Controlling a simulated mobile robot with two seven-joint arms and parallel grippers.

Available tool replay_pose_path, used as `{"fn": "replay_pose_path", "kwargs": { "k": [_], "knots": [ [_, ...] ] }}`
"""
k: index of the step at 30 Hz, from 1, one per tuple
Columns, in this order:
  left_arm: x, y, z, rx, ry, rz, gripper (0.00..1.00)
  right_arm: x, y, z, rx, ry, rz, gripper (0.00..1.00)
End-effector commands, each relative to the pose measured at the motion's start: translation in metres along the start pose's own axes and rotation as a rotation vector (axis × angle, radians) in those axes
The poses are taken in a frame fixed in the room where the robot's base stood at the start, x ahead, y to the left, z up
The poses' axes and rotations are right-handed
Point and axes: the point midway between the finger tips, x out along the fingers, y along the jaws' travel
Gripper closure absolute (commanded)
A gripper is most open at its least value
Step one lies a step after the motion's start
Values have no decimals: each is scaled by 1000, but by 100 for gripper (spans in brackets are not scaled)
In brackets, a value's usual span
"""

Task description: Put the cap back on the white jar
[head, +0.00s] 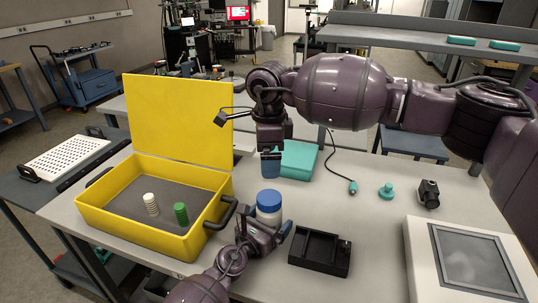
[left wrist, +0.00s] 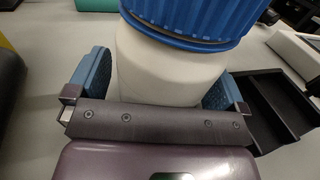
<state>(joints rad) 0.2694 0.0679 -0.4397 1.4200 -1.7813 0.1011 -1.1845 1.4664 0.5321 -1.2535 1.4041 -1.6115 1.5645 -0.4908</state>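The white jar (head: 269,216) stands on the grey table, right of the yellow case. Its blue cap (head: 269,200) sits on top of it; in the left wrist view the ribbed cap (left wrist: 190,18) is over the jar's mouth, and I cannot tell if it is tight. My left gripper (head: 263,232) comes in low from the front. Its blue fingers lie on both sides of the white jar body (left wrist: 165,75) and look closed on it. My right gripper (head: 270,163) points down above the jar, apart from the cap. Its finger gap is hidden; nothing shows in it.
The open yellow case (head: 135,222) holds a white (head: 151,204) and a green cylinder (head: 181,213). A black tray (head: 320,253) is right of the jar. A teal box (head: 300,160) is behind; a teal knob (head: 386,191), small black device (head: 428,194) and white panel (head: 418,262) lie right.

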Motion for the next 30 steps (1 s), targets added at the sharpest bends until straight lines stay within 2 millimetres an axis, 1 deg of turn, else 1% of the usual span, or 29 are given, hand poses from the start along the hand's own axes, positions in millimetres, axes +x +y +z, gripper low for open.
{"fn": "replay_pose_path", "kwargs": {
  "k": [6, 10, 14, 18, 24, 27, 30],
  "knots": [
    [-1, 0, 0, 0, 0, 0, 1, 0, 0, 0, 0, 0, 0, 5],
    [-10, 0, 0, 0, 0, 1, 1, -4, 0, 0, 0, 0, -2, 5],
    [-30, 0, 0, 0, 2, 0, 1, -10, 0, 0, 0, 0, -5, 5],
    [-57, 0, 0, 0, 2, 0, 1, -15, 1, 0, 0, 1, -7, 5],
    [-89, 0, 0, 1, 1, 0, 1, -17, 1, 0, 0, 1, -8, 5],
    [-99, 0, 0, 1, 1, 0, 1, -16, 1, 0, 0, 1, -8, 5],
    [-105, 0, 0, 0, 0, 0, 1, -17, 1, 0, 0, 1, -8, 5]
  ]
}}
